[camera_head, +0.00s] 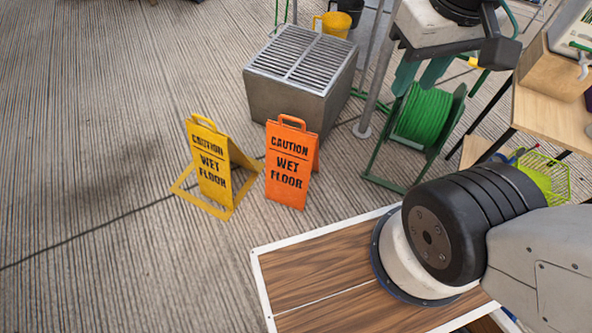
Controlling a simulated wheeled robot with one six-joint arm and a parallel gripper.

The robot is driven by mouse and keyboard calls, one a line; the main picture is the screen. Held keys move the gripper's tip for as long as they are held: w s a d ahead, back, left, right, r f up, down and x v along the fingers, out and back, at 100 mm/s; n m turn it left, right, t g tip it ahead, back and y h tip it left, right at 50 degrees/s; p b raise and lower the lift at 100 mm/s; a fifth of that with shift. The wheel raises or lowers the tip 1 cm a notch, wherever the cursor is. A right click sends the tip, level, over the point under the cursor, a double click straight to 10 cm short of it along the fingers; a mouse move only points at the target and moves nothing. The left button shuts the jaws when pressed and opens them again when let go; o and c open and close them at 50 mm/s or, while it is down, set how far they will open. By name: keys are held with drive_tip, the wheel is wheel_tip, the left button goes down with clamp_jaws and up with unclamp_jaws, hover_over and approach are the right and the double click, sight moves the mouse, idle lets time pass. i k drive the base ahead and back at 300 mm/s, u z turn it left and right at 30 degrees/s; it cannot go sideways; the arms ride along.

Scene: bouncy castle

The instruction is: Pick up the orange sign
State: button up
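The orange sign (289,166) is an A-frame board with "CAUTION WET FLOOR" in black and a handle loop at its top. It stands upright on the ribbed floor near the middle of the view, in front of a grey metal box with a slatted top. A yellow sign (212,167) of the same kind stands open just to its left, with a small gap between them. My arm's lower joints show at the bottom right and a link runs out of the right edge.
The grey slatted box (296,93) stands close behind the orange sign. A green hose reel (424,115) on a frame stands to the right, near a metal pole (377,70). A wooden table (548,120) is at the far right. Floor on the left is clear.

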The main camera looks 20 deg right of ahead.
sight(291, 153)
drive_tip(key=z, duration=0.1)
drive_tip(key=k, duration=0.25)
drive_tip(key=u, duration=0.8)
drive_tip(key=i, duration=0.7)
drive_tip(key=z, duration=1.55)
